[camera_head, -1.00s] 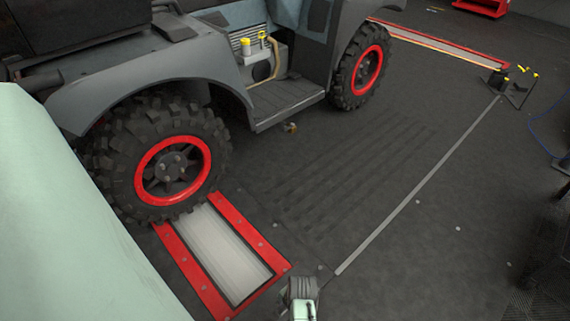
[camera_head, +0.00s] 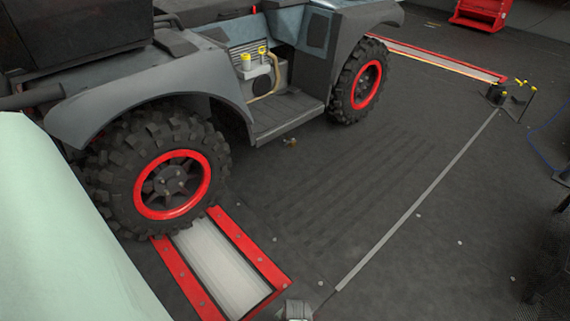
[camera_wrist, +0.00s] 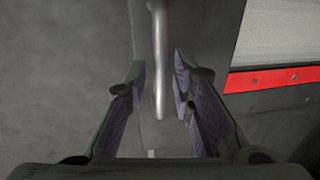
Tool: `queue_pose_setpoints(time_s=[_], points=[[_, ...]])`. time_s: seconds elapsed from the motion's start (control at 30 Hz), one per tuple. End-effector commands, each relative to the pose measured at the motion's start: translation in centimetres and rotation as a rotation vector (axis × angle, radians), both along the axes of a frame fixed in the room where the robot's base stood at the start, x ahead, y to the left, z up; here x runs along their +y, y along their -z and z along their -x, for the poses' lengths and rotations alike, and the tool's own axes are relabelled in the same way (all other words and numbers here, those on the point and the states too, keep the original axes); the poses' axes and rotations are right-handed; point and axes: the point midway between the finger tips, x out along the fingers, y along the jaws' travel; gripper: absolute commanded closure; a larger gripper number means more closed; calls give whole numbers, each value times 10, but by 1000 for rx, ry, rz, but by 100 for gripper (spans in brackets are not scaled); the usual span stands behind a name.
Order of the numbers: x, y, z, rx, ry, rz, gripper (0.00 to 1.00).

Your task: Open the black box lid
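In the wrist view my gripper (camera_wrist: 157,80) is open, with its two purple-padded fingers apart. A shiny metal bar (camera_wrist: 159,45), like a handle, runs between the fingers with a gap on each side. A dark grey surface (camera_wrist: 205,40) lies behind the bar; I cannot tell whether it is the black box lid. No black box can be clearly made out in the head view. A small part of my arm shows at the bottom edge of the head view, and the fingers are out of sight there.
A grey vehicle with red-rimmed wheels (camera_head: 172,185) stands at the left. Its near wheel is by a red-framed roller plate (camera_head: 222,270), and another red strip (camera_head: 440,60) lies at the back. A red object (camera_head: 482,14) stands at the far right. The middle floor is mostly clear.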

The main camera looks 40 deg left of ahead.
Motion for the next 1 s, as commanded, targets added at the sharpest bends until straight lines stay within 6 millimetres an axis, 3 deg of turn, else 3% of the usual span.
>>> queue_pose_setpoints(time_s=[0.3, 1.0], points=[[0, 0, 0, 0, 0, 0, 100], [0, -1, -1, 0, 0, 5, 100]])
